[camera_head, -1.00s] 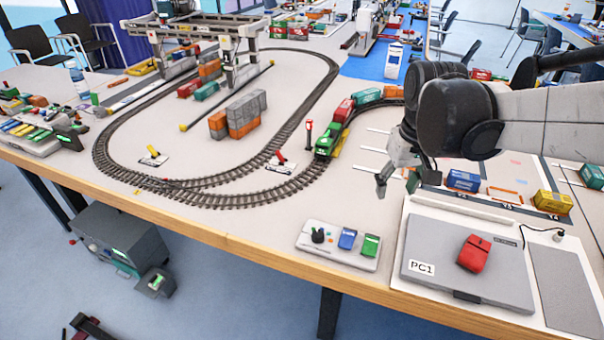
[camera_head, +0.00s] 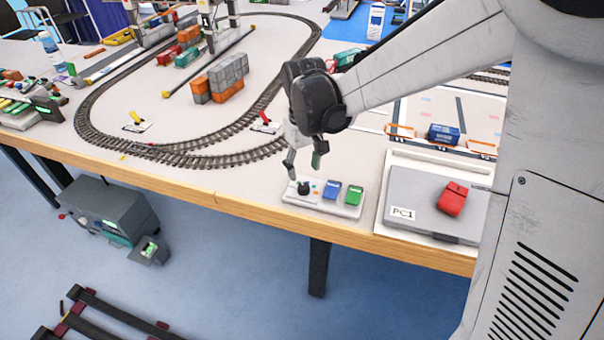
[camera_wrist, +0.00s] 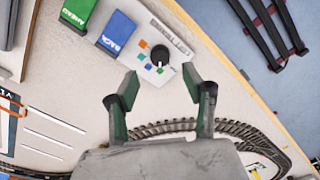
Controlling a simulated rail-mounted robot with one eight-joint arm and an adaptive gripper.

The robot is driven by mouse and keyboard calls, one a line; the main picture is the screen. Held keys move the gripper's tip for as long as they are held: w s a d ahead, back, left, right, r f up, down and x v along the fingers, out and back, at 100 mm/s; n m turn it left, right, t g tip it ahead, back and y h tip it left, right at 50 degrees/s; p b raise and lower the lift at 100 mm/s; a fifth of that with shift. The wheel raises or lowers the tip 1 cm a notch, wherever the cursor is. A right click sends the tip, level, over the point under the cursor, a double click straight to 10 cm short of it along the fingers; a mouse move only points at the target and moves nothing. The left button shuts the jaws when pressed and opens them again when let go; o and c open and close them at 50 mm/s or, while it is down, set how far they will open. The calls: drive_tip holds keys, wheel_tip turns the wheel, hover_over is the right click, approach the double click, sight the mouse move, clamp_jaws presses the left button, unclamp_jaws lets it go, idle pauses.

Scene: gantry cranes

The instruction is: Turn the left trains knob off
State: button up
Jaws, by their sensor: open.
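A small black round knob (camera_head: 303,187) stands at the left end of a pale control panel (camera_head: 350,211) near the table's front edge. The knob also shows in the wrist view (camera_wrist: 160,54), with small coloured squares beside it. A blue switch (camera_head: 332,189) and a green switch (camera_head: 353,194) sit to its right on the panel; the blue one reads "BACK" in the wrist view (camera_wrist: 117,33). My gripper (camera_head: 303,166) points down above the knob end of the panel. In the wrist view its fingers (camera_wrist: 160,84) are spread and empty, with the knob just beyond their tips and apart from them.
A closed laptop (camera_head: 406,195) marked PC1 with a red mouse (camera_head: 451,199) lies right of the panel. The oval train track (camera_head: 190,160) runs behind it. Stacked grey and orange containers (camera_head: 222,80) stand inside the loop. The table's wooden front edge (camera_head: 250,208) is close.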

sight(304, 186)
wheel_tip(304, 186, down, 7)
drive_tip(key=shift+r+b, duration=0.2)
drive_tip(key=shift+b, duration=0.3)
drive_tip(key=shift+c, duration=0.4)
clamp_jaws()
drive_tip(key=shift+n, duration=0.4)
drive_tip(key=n+b, duration=0.1)
drive_tip(key=n, duration=0.2)
drive_tip(key=shift+n+b, duration=0.3)
drive_tip(key=shift+n, duration=1.6)
